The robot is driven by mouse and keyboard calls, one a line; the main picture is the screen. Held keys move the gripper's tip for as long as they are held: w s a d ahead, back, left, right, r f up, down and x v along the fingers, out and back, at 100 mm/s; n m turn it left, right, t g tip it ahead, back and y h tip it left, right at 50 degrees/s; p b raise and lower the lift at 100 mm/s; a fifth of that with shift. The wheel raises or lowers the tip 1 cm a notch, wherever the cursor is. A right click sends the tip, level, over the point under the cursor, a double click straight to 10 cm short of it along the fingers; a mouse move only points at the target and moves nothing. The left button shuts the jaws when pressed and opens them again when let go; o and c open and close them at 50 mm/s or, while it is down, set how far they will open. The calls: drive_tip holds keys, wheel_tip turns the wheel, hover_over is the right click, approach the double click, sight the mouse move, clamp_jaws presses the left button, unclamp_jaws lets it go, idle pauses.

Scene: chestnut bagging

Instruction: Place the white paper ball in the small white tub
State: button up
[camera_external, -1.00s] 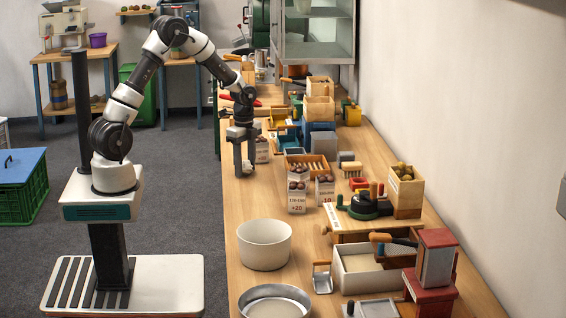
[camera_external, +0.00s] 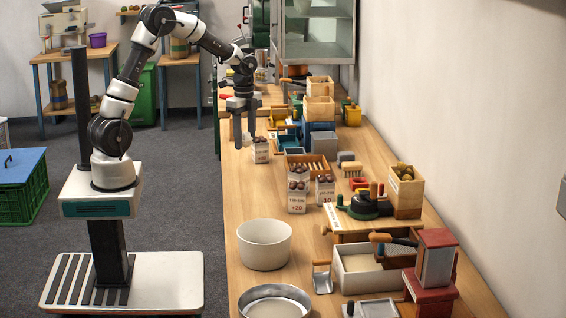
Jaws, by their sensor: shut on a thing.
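My gripper (camera_external: 244,140) points down above the left edge of the long workbench, just left of a carton of chestnuts. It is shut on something. A small pale patch shows between its fingers, which fits the white paper ball, but it is too small to make out clearly. A round white tub (camera_external: 264,246) stands near the front left of the bench, well toward the camera from my gripper. It looks empty. I cannot tell whether it is the small white tub, and I see no smaller round one.
Chestnut cartons (camera_external: 261,151) (camera_external: 297,197) stand on the workbench (camera_external: 240,190). A metal bowl (camera_external: 274,303), a white rectangular bin (camera_external: 365,272) and a red stand (camera_external: 436,262) are at the front. Wooden boxes and tools crowd the right and back. The bench's left strip is mostly clear.

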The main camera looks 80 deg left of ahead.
drive_tip(key=w+d, duration=0.4)
drive_tip(key=d, duration=0.4)
drive_tip(key=w+d, duration=0.4)
drive_tip(key=d, duration=0.5)
drive_tip(key=b, duration=0.1)
approach(264, 230)
drive_tip(key=w+a+f, duration=0.1)
drive_tip(key=w+a, duration=0.4)
drive_tip(key=a, duration=0.1)
drive_tip(key=s+d+f, duration=0.1)
drive_tip(key=s+d, duration=0.2)
drive_tip(key=d, duration=0.3)
drive_tip(key=s+d, duration=0.3)
drive_tip(key=d, duration=0.3)
drive_tip(key=f, duration=0.3)
drive_tip(key=f+b, duration=0.1)
drive_tip(key=shift+w+d+f, duration=0.15)
drive_tip(key=shift+w+f, duration=0.1)
drive_tip(key=shift+f, duration=2.25)
